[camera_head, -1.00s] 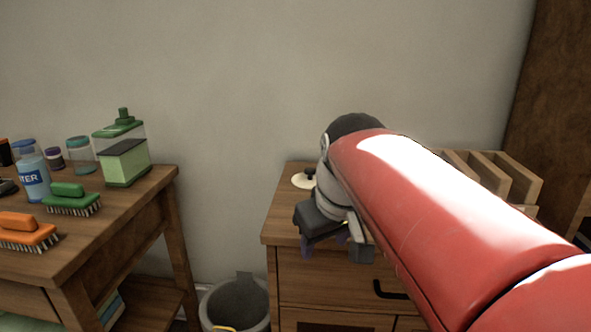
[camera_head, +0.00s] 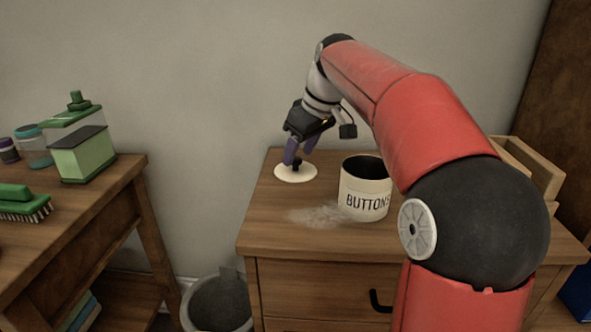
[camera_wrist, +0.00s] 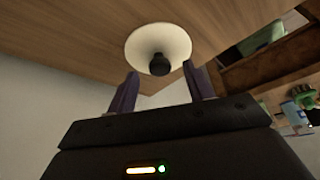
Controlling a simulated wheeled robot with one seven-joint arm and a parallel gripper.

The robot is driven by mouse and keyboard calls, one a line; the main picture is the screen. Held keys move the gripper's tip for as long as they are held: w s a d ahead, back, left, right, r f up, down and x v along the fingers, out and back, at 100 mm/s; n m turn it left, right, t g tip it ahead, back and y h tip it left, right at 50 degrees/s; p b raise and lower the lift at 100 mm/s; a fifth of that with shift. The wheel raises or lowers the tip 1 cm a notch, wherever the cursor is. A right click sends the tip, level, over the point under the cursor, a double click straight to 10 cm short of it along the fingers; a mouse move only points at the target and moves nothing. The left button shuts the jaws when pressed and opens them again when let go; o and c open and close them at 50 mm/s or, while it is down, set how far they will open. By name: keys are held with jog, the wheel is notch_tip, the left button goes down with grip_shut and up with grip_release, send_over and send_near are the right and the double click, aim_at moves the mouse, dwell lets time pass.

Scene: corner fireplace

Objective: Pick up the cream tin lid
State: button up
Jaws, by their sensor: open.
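The cream tin lid (camera_head: 296,173) is a round cream disc with a black knob. It lies flat on the wooden cabinet top (camera_head: 270,215), near its left side. My gripper (camera_head: 298,157) points down over the lid, its purple fingers close to the knob. In the wrist view the lid (camera_wrist: 150,42) shows with its knob ahead of and between the two spread fingers of my gripper (camera_wrist: 160,88). The fingers are open and hold nothing. An open cream tin marked BUTTONS (camera_head: 365,190) stands to the right of the lid.
A pale dusty patch (camera_head: 322,215) lies in front of the tin. A wooden rack (camera_head: 527,165) stands at the cabinet's right. A grey bin (camera_head: 217,303) is on the floor at left. A table with a green dispenser (camera_head: 83,150) and brush (camera_head: 22,203) is further left.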

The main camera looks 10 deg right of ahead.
jog(key=shift+x, duration=0.9)
jog(key=shift+c, duration=0.2)
jog(key=c, duration=1)
jog(key=shift+r, duration=0.15)
